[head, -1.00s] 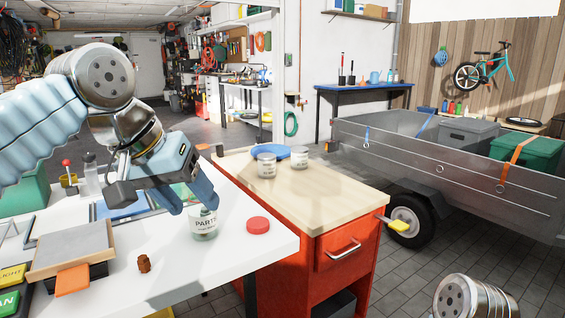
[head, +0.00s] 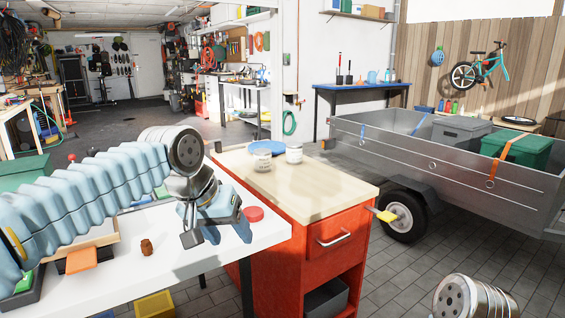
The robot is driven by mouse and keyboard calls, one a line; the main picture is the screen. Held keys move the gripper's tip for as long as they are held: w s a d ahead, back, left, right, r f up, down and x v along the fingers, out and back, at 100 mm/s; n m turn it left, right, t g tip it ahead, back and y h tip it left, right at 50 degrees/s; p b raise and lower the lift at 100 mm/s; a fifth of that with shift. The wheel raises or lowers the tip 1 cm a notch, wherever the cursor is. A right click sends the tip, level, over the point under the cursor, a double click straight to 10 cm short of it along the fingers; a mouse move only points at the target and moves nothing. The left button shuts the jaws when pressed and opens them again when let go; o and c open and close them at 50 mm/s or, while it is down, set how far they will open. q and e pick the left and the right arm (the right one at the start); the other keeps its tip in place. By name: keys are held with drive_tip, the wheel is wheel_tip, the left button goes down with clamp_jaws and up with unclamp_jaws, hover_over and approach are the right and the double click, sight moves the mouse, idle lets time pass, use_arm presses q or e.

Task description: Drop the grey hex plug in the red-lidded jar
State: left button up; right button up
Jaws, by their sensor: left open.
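My left gripper (head: 216,236) is open over the white bench top, its fingers pointing down. The red lid (head: 253,214) lies flat on the bench just right of it. The clear jar labelled "PARTS" is hidden behind my left gripper and wrist in the head view. I cannot make out the grey hex plug; my arm covers much of the bench. My right gripper is out of view; only part of my right arm shows at the lower right.
A small brown piece (head: 146,247) stands on the white bench (head: 180,262), near an orange block (head: 82,260). A trailer (head: 400,150) stands beyond.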

use_arm(q)
wheel_tip(320, 180, down, 37)
drive_tip(key=g, duration=0.2)
drive_tip(key=s+f+n+g+h, duration=0.1)
drive_tip(key=s+f+n, duration=0.2)
drive_tip(key=s+f, duration=1.3)
drive_tip(key=s, duration=0.3)
drive_tip(key=shift+a+f+g, duration=0.2)
drive_tip(key=shift+f+g, duration=0.1)
drive_tip(key=shift+f, duration=0.05)
